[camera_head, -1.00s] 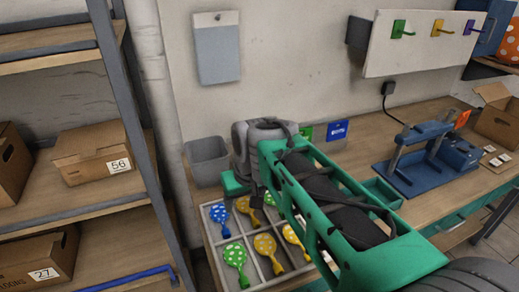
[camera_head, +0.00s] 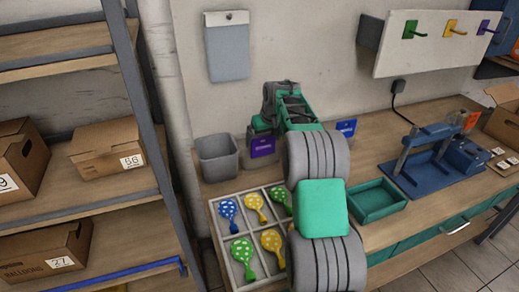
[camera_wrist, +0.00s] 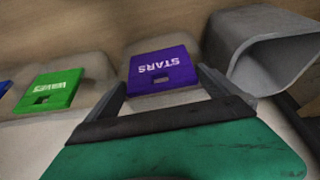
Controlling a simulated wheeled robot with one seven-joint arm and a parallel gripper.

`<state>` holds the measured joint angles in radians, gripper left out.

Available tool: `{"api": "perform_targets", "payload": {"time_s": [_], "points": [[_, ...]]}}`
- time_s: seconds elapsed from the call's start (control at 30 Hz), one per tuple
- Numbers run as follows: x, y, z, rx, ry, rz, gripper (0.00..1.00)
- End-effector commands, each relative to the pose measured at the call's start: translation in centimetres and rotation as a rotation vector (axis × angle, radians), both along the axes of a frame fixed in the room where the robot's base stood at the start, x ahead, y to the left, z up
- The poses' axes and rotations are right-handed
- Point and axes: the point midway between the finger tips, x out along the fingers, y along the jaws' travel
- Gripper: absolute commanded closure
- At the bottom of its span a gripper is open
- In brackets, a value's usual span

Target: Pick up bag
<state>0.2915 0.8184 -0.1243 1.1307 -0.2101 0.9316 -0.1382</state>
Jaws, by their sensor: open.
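A purple bag labelled STARS (camera_wrist: 162,67) stands upright against a grey backing in the wrist view. It also shows in the head view (camera_head: 262,147), below my gripper. My gripper (camera_wrist: 166,88) is open and empty, with one finger on each side of the purple bag's lower part in the picture. I cannot tell whether the fingers touch it. A green bag (camera_wrist: 49,91) stands to the left in the wrist view, and my arm hides it in the head view. A blue bag (camera_head: 346,128) stands on the bench right of my arm.
A grey bin (camera_head: 219,160) stands left of the purple bag, and its mouth (camera_wrist: 275,60) is close to my right finger. A green tray (camera_head: 376,202) and blue press (camera_head: 423,178) are to the right.

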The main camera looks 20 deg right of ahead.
Motion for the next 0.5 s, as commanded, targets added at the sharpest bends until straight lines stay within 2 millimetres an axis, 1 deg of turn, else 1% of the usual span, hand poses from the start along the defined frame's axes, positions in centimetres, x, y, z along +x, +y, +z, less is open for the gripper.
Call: {"api": "perform_targets", "payload": {"time_s": [0.07,0.2,0.3,0.5], "points": [[0.2,0.1,-0.9,0.001,0.004,-0.001,0.0],[1.0,0.3,-3.4,0.002,0.005,0.001,0.0],[1.6,0.2,-4.5,0.001,0.002,0.0,0.0],[1.6,0.2,-4.8,0.0,0.001,0.0,0.0]]}}
